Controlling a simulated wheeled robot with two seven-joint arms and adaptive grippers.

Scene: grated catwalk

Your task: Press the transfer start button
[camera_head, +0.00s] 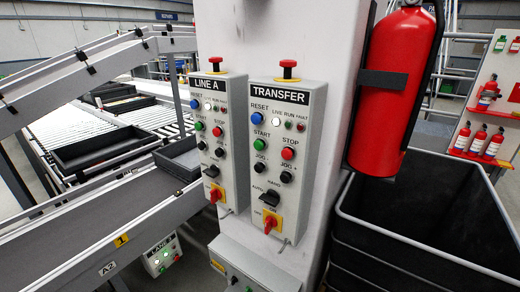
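The transfer control box (287,155) is mounted on a pale column in the middle of the head view, under a black TRANSFER label (281,95). Its green start button (257,145) is at the left of the panel, under the word START. The blue reset button (257,118) is above it and the red stop button (288,153) is to its right. A red mushroom button on a yellow base (288,70) tops the box. Neither of my grippers shows in this view, and nothing covers the start button.
The similar LINE A box (218,140) stands just left, with its own green button (200,126). A red fire extinguisher (396,85) hangs to the right above a black bin (425,215). A conveyor (110,215) runs at the left. Space before the panel looks clear.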

